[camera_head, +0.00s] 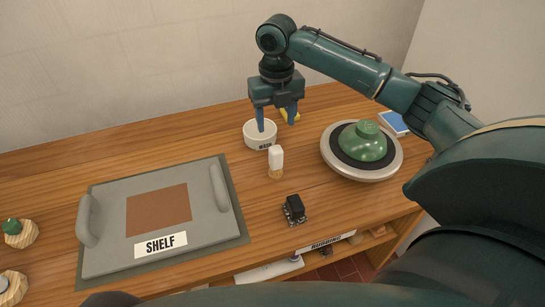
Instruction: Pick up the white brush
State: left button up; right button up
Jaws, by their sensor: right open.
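A small object with a white upper part and a tan lower end, which looks like the white brush (276,160), stands on the wooden table in the middle of the view. My right gripper (276,122) is open, pointing down, behind and above the brush. Its left finger is in front of or over a white round dish (260,140) with a dark label. I cannot tell whether it touches the dish. The gripper holds nothing that I can see. My left gripper is not in view.
A grey tray labelled SHELF (105,257) lies at left. A small black object (294,209) stands in front of the brush. A green lump (362,142) sits on a round wheel (330,158) at right. A yellow item (291,115) is behind the gripper. Bare table (225,150) lies left of the dish.

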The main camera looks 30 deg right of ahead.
aim_at(276, 148)
notch_tip(276, 148, down, 12)
jog(key=shift+f, duration=0.2)
dwell(0.4)
jog(key=shift+s, duration=0.1)
jog(key=shift+c, duration=0.2)
jog(key=c, duration=1)
notch_tip(276, 148, up, 10)
jog(key=shift+r, duration=0.1)
